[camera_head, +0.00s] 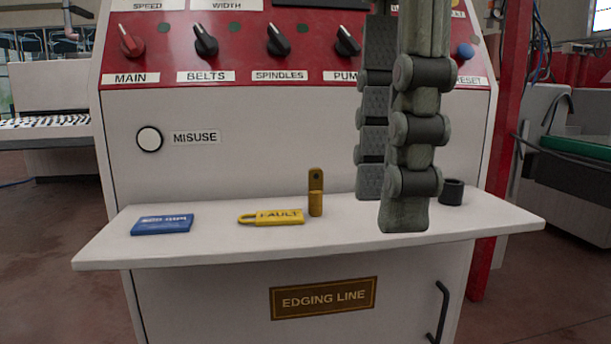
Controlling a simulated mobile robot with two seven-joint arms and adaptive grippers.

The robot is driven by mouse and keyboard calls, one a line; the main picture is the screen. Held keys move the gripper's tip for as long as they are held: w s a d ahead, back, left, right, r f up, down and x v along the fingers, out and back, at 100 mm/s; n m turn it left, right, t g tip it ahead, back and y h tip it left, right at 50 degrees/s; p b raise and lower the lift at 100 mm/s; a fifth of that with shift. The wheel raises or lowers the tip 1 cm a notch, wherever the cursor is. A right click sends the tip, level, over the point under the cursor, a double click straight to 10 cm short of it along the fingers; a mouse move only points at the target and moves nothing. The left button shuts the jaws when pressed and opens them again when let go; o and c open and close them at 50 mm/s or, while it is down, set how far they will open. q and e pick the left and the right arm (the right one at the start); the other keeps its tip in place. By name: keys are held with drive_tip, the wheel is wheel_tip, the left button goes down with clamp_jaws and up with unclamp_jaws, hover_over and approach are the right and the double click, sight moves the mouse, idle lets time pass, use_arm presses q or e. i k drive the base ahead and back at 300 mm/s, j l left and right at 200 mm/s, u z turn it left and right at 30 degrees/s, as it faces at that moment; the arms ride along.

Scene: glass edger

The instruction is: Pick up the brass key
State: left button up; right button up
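The brass key (316,194) stands upright on the white shelf (230,242), near its middle. It has a flat upper part with a dark hole and a thicker, rounded lower part. My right gripper (386,208) points straight down to the right of the key, apart from it. One finger is nearer the camera and the other farther back, with its ridged pad showing. The fingers are apart and I see nothing held between them. The near finger partly covers the far one. My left gripper is not in view.
A blue labelled block (163,224) lies farther left. A small black cup (452,191) stands right of my gripper. The panel with knobs (205,40) rises behind the shelf.

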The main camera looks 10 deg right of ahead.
sight(315, 174)
drive_tip(key=i, duration=1)
